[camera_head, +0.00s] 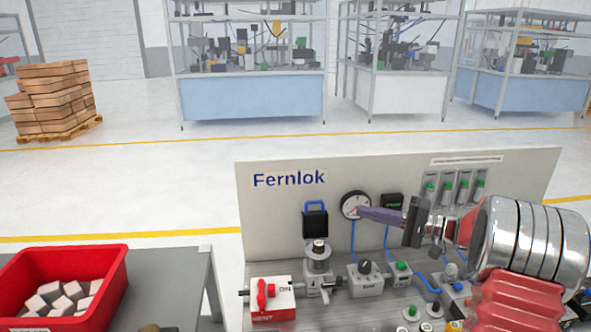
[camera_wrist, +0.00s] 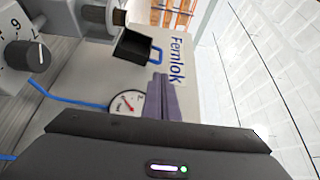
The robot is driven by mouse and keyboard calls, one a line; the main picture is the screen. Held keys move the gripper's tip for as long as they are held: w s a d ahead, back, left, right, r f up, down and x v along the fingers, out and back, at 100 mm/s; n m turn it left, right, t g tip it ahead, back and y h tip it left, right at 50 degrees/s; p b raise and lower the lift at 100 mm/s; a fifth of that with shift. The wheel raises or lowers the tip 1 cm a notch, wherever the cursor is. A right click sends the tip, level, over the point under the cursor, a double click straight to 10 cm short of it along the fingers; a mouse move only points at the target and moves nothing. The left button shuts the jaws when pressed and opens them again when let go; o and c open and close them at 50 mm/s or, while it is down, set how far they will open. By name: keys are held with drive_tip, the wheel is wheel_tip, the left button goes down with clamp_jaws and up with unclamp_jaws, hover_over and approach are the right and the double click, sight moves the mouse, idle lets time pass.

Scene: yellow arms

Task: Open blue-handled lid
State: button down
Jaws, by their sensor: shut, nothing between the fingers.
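The black lid (camera_head: 315,224) with its blue handle (camera_head: 314,204) stands upright against the panel, just behind and above a round metal fitting (camera_head: 318,258). The handle is at its top. In the wrist view the lid (camera_wrist: 132,45) shows as a dark, hollow-looking piece with the blue handle (camera_wrist: 157,56) at its right side. My gripper (camera_head: 360,211) is right of the lid, apart from it, in front of the dial gauge. Its purple fingers (camera_wrist: 160,77) are closed together and empty. The lid's hinge is not clear to see.
The Fernlok panel (camera_head: 400,165) stands behind the bench. A dial gauge (camera_head: 351,203) is partly behind my fingers. A red valve handle (camera_head: 265,293) and a black knob (camera_head: 365,267) stand on the bench. A red bin (camera_head: 105,290) of pale blocks is at left.

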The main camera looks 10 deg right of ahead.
drive_tip(key=s+a+n+g+h, duration=0.3)
drive_tip(key=s+a+g+h, duration=0.3)
drive_tip(key=s+a, duration=1)
drive_tip(key=s+f+n+t+h, duration=0.1)
drive_tip(key=s+f+n+h, duration=0.1)
drive_tip(key=s+h, duration=0.7)
drive_tip(key=shift+s+a+n, duration=0.25)
drive_tip(key=shift+s+n, duration=0.55)
drive_tip(key=shift+s, duration=3.3)
